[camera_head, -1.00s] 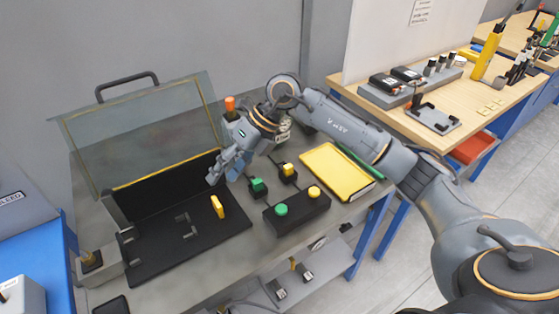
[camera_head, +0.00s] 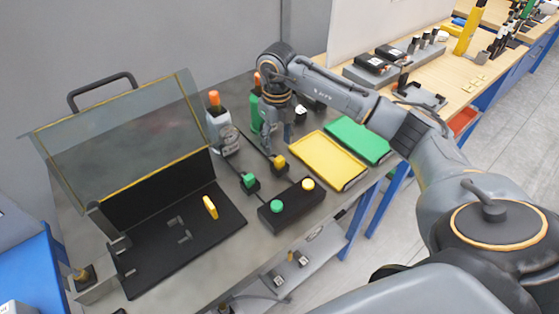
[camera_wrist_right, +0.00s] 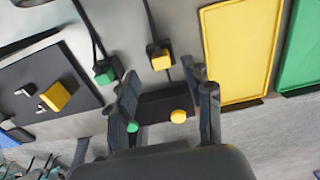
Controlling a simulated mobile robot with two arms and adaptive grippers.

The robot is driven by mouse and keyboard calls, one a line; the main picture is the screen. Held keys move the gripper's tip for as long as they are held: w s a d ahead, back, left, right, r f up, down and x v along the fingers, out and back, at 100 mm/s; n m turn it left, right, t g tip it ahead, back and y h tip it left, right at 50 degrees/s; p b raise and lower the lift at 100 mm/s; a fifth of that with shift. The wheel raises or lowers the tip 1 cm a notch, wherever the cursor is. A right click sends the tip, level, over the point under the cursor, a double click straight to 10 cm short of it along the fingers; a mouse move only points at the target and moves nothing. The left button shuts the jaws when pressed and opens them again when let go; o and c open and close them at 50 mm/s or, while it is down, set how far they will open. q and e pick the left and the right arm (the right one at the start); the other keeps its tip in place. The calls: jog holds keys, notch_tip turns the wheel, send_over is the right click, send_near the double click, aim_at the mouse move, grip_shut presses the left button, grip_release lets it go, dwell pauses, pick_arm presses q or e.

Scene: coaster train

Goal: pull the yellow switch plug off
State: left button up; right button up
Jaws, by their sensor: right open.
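The yellow switch plug (camera_head: 280,163) is a small yellow block on a dark cable at the back of the black switch box (camera_head: 292,205). It also shows in the right wrist view (camera_wrist_right: 160,60), ahead of the fingertips and between their lines. My right gripper (camera_head: 279,146) points down just behind and above the yellow plug, open and empty. In the right wrist view its two fingers (camera_wrist_right: 167,85) stand apart. A green plug (camera_head: 249,181) sits left of the yellow one. The box carries a green button (camera_head: 277,207) and a yellow button (camera_head: 308,184). My left gripper is not in view.
A yellow tray (camera_head: 328,160) and a green tray (camera_head: 358,138) lie to the right. A black fixture with a raised clear cover (camera_head: 120,135) and a yellow piece (camera_head: 210,207) stands left. Orange-topped bottles (camera_head: 215,115) stand behind.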

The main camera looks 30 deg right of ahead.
aim_at(278, 158)
jog(key=shift+f, duration=0.35)
jog(key=f, duration=0.1)
jog(key=f+p, duration=0.2)
jog(key=f, duration=0.1)
jog(key=shift+s, duration=0.35)
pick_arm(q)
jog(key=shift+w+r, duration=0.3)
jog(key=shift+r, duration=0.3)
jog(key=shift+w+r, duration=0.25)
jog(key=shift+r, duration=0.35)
pick_arm(e)
jog(key=shift+w+f, duration=0.15)
jog(key=shift+f, duration=0.3)
grip_shut()
